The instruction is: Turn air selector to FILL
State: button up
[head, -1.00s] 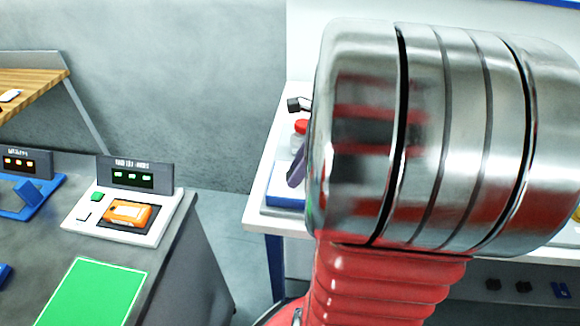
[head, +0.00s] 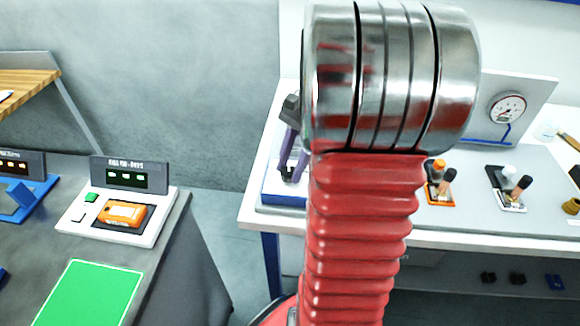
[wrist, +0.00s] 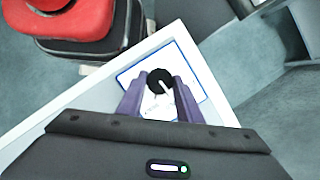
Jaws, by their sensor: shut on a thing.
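The air selector is a round black knob (wrist: 160,80) with a white pointer line, set on a white plate with a blue border (wrist: 133,76). In the wrist view the pointer slants towards the lower right. My gripper (wrist: 159,84) has purple fingers, one on each side of the knob, shut on it. In the head view my gripper (head: 292,168) is over the blue-edged panel (head: 284,192) at the left end of the white bench (head: 258,190). The knob is hidden there, and I cannot read a FILL mark.
My arm blocks the bench's middle. To its right are an orange-capped valve (head: 438,180), a white-capped valve (head: 509,188) and a round gauge (head: 507,108). A grey table (head: 180,240) at left holds a white device (head: 75,217) and a green mat (head: 92,293).

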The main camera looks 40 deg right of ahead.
jog(key=n, duration=0.2)
jog(key=n+g, duration=0.1)
jog(key=shift+f+n+g, duration=0.15)
jog(key=shift+n+g, duration=0.15)
jog(key=shift+n, duration=0.1)
jog(key=n+g+h, duration=0.1)
jog(key=n, duration=0.3)
jog(key=shift+w+a, duration=0.1)
jog(key=o, duration=1)
jog(key=shift+o, duration=0.2)
jog(key=shift+w+r, duration=0.1)
jog(key=shift+r, duration=0.1)
jog(key=shift+w+d+r, duration=0.2)
jog(key=shift+d+r, duration=0.05)
jog(key=shift+r, duration=0.3)
jog(key=v, duration=1.2)
jog(key=shift+w, duration=0.2)
